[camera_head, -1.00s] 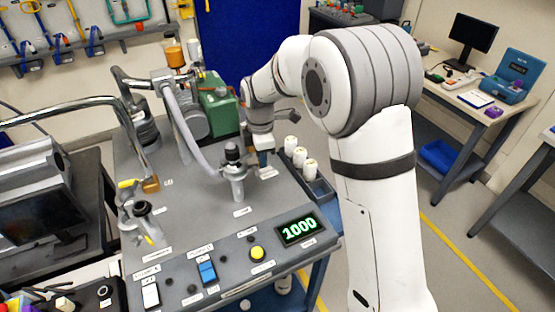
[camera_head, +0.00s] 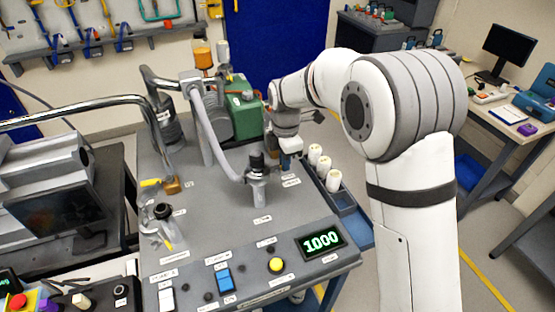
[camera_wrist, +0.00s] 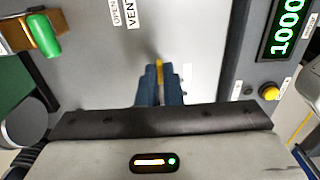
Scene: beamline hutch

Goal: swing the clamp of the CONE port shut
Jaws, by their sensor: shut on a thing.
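In the head view, a metal port (camera_head: 160,212) with a dark top and yellow-tipped parts stands at the left of the grey bench top. A second port (camera_head: 258,185) with a black top and a grey hose stands mid-bench. I cannot read which label says CONE. My gripper (camera_head: 288,160) is beyond and right of the second port, low over the bench. In the wrist view my gripper (camera_wrist: 161,84) has its blue fingers shut on a narrow yellow piece (camera_wrist: 160,66). Most of that piece is hidden, so I cannot tell which part it belongs to.
A green pump (camera_head: 240,117) stands behind the hose. White-capped bottles (camera_head: 324,167) stand in a rack at the bench's right edge. A display (camera_head: 320,242) reads 1000. A green-handled valve (camera_wrist: 43,35) shows near a VENT label (camera_wrist: 131,12) in the wrist view.

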